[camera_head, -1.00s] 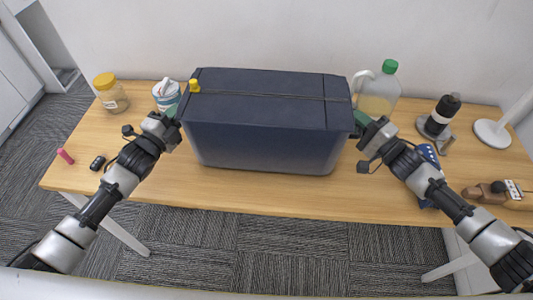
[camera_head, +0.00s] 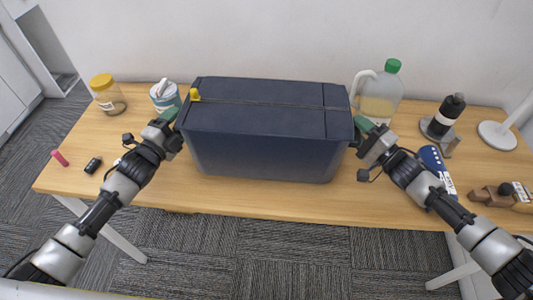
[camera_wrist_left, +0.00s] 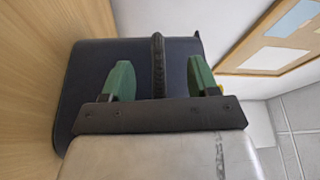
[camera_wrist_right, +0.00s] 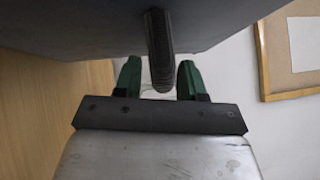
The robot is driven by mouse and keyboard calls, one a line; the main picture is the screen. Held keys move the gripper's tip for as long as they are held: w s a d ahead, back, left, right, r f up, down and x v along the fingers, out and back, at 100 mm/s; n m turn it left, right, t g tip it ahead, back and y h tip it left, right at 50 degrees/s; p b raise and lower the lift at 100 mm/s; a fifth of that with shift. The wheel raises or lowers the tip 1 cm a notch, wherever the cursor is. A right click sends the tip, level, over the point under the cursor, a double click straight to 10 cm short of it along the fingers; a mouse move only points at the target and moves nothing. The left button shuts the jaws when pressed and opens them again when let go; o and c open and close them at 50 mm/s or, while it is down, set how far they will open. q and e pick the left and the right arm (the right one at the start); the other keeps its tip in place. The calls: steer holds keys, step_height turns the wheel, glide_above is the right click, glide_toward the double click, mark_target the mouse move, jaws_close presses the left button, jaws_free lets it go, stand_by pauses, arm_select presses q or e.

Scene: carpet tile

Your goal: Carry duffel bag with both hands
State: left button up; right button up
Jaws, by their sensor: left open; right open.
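The dark blue duffel bag (camera_head: 265,135) is box-shaped and sits on the wooden table. My left gripper (camera_head: 170,116) is at its left end. In the left wrist view, its open green fingers (camera_wrist_left: 160,80) stand on either side of a black strap handle (camera_wrist_left: 158,65) on the bag's end. My right gripper (camera_head: 364,128) is at the bag's right end. In the right wrist view, its open green fingers (camera_wrist_right: 160,80) stand on either side of a dark handle (camera_wrist_right: 160,50). Neither gripper is closed on its handle.
A yellow-lidded jar (camera_head: 107,95) and a white-blue tub (camera_head: 165,96) stand left of the bag. A green-capped jug (camera_head: 381,92) stands close behind its right end. A black bottle (camera_head: 447,115), blue box (camera_head: 436,170) and lamp base (camera_head: 497,136) are further right. The table front (camera_head: 290,195) is clear.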

arm_select(q)
steer(key=o, duration=0.4)
steer(key=r+v, duration=0.1)
steer(key=v, duration=1.1)
steer(key=shift+f, duration=0.4)
arm_select(e)
steer(key=o, duration=0.8)
step_height(320, 180, up, 10)
steer(key=shift+r, duration=0.1)
